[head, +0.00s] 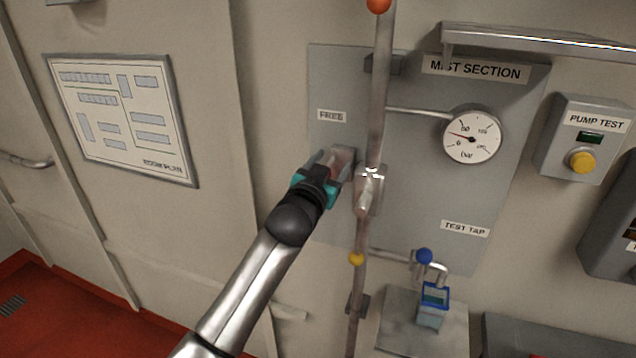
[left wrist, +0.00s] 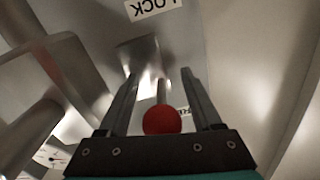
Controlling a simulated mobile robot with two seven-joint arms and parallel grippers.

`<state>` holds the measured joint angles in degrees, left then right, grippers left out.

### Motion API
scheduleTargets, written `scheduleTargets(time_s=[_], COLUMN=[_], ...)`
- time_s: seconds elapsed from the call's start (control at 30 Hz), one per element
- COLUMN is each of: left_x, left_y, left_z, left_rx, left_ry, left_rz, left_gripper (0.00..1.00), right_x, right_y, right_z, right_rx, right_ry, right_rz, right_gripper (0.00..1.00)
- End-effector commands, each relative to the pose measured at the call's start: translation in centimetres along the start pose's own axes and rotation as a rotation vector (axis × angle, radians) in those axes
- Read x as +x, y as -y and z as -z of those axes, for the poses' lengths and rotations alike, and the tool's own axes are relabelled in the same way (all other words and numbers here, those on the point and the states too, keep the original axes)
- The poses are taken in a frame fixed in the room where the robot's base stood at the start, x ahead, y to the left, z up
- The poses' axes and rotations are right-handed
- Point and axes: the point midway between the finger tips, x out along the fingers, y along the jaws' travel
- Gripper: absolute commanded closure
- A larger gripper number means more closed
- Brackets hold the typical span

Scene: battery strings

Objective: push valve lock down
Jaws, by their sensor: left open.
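The valve lock shows in the left wrist view as a red ball knob (left wrist: 162,119) on a short metal stem, in front of a grey metal block (left wrist: 138,55). My left gripper (left wrist: 160,74) is open, with one finger on each side of the knob and stem. I cannot tell whether the fingers touch it. In the head view my left gripper (head: 338,162) is at the grey panel, left of the vertical pipe and below the FREE label (head: 331,115); it mostly hides the lock. A LOCK label (left wrist: 150,6) shows upside down in the left wrist view. My right gripper is out of view.
The vertical pipe (head: 381,90) and its valve body (head: 369,192) stand close right of the gripper. A pressure gauge (head: 472,135), a blue tap knob (head: 424,256) and a pump test box (head: 583,140) are further right. The wall on the left is clear up to the room plan (head: 122,120).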

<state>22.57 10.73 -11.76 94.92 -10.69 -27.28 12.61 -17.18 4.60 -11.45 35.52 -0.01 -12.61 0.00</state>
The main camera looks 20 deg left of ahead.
Motion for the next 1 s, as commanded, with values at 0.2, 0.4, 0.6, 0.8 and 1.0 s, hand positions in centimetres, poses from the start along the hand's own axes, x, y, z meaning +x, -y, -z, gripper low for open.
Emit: scheduleTargets(time_s=[0.2, 0.4, 0.6, 0.8, 1.0], left_x=[-2.7, -5.7, -8.9, -12.0, -14.0], left_y=[0.0, 0.0, 0.0, -0.1, 0.0], left_z=[-0.1, -0.1, -0.1, -0.1, -0.1], left_rx=[0.0, -0.001, 0.0, 0.0, 0.0], left_ry=[-0.001, 0.0, 0.001, 0.002, 0.003], left_rz=[0.0, -0.001, -0.001, -0.001, -0.001], left_gripper=[0.34, 0.34, 0.34, 0.34, 0.34], right_x=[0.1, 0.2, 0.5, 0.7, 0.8], right_y=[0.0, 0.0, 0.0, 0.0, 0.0], right_z=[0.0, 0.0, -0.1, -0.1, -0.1], right_rx=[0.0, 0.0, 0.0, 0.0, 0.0], right_ry=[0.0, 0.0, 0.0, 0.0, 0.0], right_rz=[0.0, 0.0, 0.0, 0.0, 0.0], right_gripper=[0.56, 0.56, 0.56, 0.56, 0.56])
